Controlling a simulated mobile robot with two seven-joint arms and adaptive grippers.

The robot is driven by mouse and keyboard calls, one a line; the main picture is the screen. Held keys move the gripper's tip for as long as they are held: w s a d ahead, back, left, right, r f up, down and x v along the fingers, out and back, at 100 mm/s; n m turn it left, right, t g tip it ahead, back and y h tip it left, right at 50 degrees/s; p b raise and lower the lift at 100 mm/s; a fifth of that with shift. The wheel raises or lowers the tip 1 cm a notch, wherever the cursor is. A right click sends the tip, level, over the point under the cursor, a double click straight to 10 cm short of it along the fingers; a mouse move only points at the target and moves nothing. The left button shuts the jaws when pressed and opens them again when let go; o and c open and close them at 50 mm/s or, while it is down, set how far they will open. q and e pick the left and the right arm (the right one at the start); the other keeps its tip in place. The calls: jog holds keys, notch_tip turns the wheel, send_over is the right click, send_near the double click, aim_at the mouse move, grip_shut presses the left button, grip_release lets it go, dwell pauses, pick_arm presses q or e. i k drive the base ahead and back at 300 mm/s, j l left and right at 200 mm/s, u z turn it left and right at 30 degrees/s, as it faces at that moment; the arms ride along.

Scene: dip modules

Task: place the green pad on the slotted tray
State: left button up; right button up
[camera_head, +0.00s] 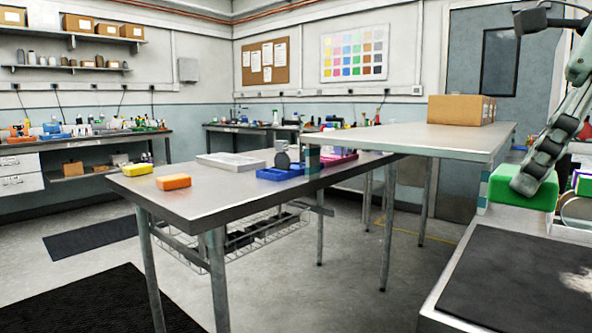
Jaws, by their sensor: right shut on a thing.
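The green pad (545,197) is at the right of the view, a thick bright green block held above the dark-topped surface at lower right. My right gripper (526,187) comes down from the upper right and is shut on it; the fingers hide part of its top. A flat, pale grey tray (231,161) lies on the metal table (215,196), far to the left of the pad. It looks like the slotted tray, but its slots are too small to make out. My left gripper is not in view.
On the metal table are a yellow pad (138,170), an orange pad (173,182), a blue bin (281,174) and a pink bin (338,157). A higher table (420,139) with a cardboard box (456,110) stands between tray and pad. The front of the metal table is bare.

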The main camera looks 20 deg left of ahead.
aim_at(226, 157)
jog(key=j+u, duration=0.2)
jog(key=j, duration=0.7)
jog(key=j+z, duration=0.25)
jog(key=j, duration=0.2)
jog(key=j+z, duration=0.25)
jog(key=j, duration=0.2)
jog(key=j+z, duration=0.25)
jog(key=j, duration=0.75)
jog(key=j+z, duration=0.1)
jog(key=j, duration=1.4)
jog(key=k+j+z, duration=0.1)
jog(key=j, duration=1.4)
jog(key=j+z, duration=0.25)
jog(key=j, duration=0.2)
jog(key=k+j+z, duration=0.1)
jog(key=j+z, duration=0.15)
jog(key=j, duration=0.25)
jog(key=j+z, duration=0.3)
jog(key=j, duration=0.15)
jog(key=j+z, duration=0.3)
jog(key=j, duration=0.15)
